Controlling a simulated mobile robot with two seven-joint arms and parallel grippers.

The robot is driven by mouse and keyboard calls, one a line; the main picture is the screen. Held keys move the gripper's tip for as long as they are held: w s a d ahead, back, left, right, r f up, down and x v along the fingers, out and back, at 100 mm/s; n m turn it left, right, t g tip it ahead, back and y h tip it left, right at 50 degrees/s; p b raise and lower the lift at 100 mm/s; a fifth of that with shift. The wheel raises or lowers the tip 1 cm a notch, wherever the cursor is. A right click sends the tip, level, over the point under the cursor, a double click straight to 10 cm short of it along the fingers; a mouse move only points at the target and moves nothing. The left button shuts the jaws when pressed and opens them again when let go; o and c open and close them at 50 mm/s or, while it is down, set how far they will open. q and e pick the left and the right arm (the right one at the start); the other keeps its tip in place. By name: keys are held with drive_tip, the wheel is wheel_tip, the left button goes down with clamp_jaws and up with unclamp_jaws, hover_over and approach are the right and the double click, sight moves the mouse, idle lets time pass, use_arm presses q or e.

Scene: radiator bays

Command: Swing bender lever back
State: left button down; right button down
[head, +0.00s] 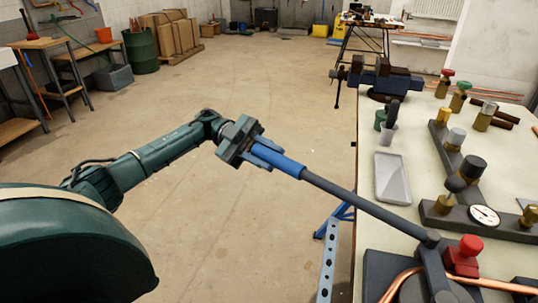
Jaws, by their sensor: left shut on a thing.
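The bender lever (355,199) is a long dark grey bar with a blue grip (303,169). It slopes from the pipe bender (438,272) at the bottom right up and left, out past the table's left edge over the floor. My left gripper (272,157) is shut on the blue grip near its outer end. A copper pipe (400,282) lies in the bender, beside a red block (463,257). The bender's lower part is cut off by the frame. My right gripper is not in view.
The workbench (405,222) carries a grey tray (392,178), a vise (383,77), several brass valves and a pressure gauge (484,215). A blue leg stand (330,245) is below the lever. The floor (230,90) left of the workbench is clear.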

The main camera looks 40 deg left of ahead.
use_arm(q)
drive_tip(key=shift+w+d+r, duration=0.1)
drive_tip(key=shift+w+r, duration=0.05)
drive_tip(key=shift+w, duration=0.05)
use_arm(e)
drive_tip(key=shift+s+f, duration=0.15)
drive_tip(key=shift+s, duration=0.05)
use_arm(q)
drive_tip(key=c, duration=1.5)
unclamp_jaws()
drive_tip(key=o, duration=0.4)
drive_tip(key=shift+w+d, duration=0.15)
drive_tip(key=shift+w, duration=0.05)
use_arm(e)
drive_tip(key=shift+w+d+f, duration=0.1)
use_arm(q)
drive_tip(key=shift+a, duration=0.25)
drive_tip(key=a, duration=0.2)
drive_tip(key=a+b, duration=0.1)
drive_tip(key=a, duration=0.4)
drive_tip(key=shift+w+b, duration=0.3)
drive_tip(key=shift+w, duration=0.1)
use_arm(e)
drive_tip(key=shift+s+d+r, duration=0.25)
